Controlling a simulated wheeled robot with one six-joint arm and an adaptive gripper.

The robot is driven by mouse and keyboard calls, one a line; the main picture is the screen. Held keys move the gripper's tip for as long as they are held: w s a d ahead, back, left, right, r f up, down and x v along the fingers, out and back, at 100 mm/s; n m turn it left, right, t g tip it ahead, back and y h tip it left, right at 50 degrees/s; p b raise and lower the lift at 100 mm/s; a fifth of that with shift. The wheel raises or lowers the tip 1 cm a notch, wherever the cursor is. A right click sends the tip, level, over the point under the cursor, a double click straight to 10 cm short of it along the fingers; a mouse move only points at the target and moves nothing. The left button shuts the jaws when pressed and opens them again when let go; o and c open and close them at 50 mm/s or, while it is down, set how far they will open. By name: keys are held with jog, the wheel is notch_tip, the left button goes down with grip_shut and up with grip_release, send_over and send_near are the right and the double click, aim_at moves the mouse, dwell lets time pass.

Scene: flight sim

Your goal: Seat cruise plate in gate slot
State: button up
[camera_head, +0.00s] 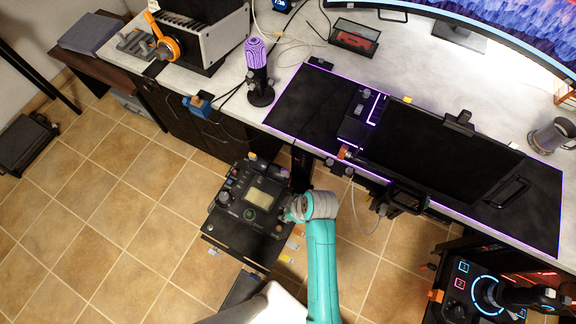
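My teal arm reaches up from the bottom middle, and its grey wrist bends left to the black control panel. My gripper (286,216) is small and mostly hidden beside the wrist, at the panel's right edge. I cannot tell whether its fingers are open or hold anything. The black control panel (228,222) has a grey screen (259,198), knobs and small coloured parts. I cannot make out the cruise plate or the gate slot for certain. Small yellow and white tags (287,259) show just below the wrist.
The desk (420,60) runs across the top with a dark mat (305,108), a tilted black screen (440,155), a purple microphone (257,65) and a mug (552,136). A joystick unit (485,292) stands at lower right. The tiled floor (110,210) is open at left.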

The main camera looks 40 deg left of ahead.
jog(key=v, duration=1.2)
dwell(0.6)
